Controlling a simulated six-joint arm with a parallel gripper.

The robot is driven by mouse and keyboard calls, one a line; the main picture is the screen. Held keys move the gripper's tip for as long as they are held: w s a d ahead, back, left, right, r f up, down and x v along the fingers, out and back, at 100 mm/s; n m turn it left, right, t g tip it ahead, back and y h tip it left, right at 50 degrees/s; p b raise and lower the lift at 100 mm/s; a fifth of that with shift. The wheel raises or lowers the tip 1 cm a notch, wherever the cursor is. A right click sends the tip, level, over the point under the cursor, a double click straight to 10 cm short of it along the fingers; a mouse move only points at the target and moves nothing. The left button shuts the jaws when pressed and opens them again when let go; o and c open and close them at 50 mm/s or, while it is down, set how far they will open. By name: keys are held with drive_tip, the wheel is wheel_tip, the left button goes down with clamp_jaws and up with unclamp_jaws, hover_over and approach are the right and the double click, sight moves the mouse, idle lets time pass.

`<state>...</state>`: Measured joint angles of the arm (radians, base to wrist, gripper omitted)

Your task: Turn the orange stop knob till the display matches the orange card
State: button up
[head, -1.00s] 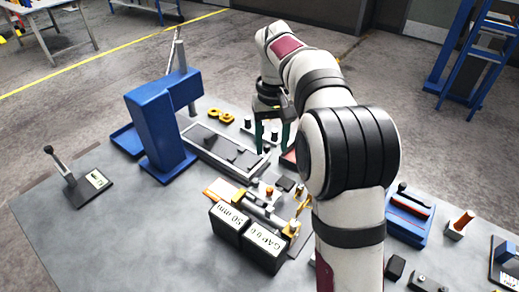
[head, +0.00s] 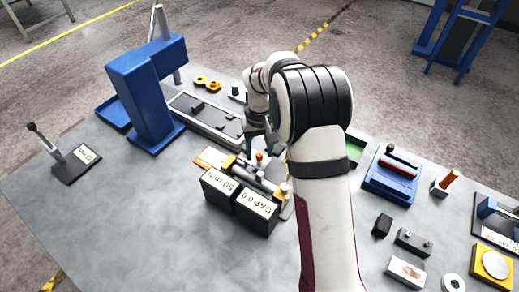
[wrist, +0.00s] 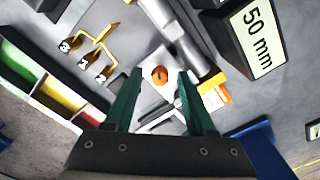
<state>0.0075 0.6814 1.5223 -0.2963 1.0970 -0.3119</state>
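The small orange knob (wrist: 158,76) stands on the gauge fixture and also shows in the head view (head: 259,157). My gripper (wrist: 160,73) is open. Its two green fingers appear on either side of the knob in the wrist view, with gaps at both sides; whether they are down at its height is unclear. A black box reading "GAP 0.0" (head: 257,206) stands beside a black box reading "50 mm" (head: 221,183); the latter also shows in the wrist view (wrist: 257,35). An orange-and-white card (head: 210,157) lies behind them, partly visible in the wrist view (wrist: 215,98).
Grey cylindrical bars (wrist: 178,32) run close beside the knob. A yellow three-pronged piece marked 1, 2, 3 (wrist: 101,42) and a tray with green, yellow and red sections (wrist: 52,96) lie to the left. A blue press (head: 147,95) stands at the left in the head view.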

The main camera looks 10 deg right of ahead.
clamp_jaws()
idle(0.3)
drive_tip(key=m, duration=1.1)
drive_tip(key=shift+m, duration=0.5)
idle(0.4)
drive_tip(key=shift+o, duration=0.4)
unclamp_jaws()
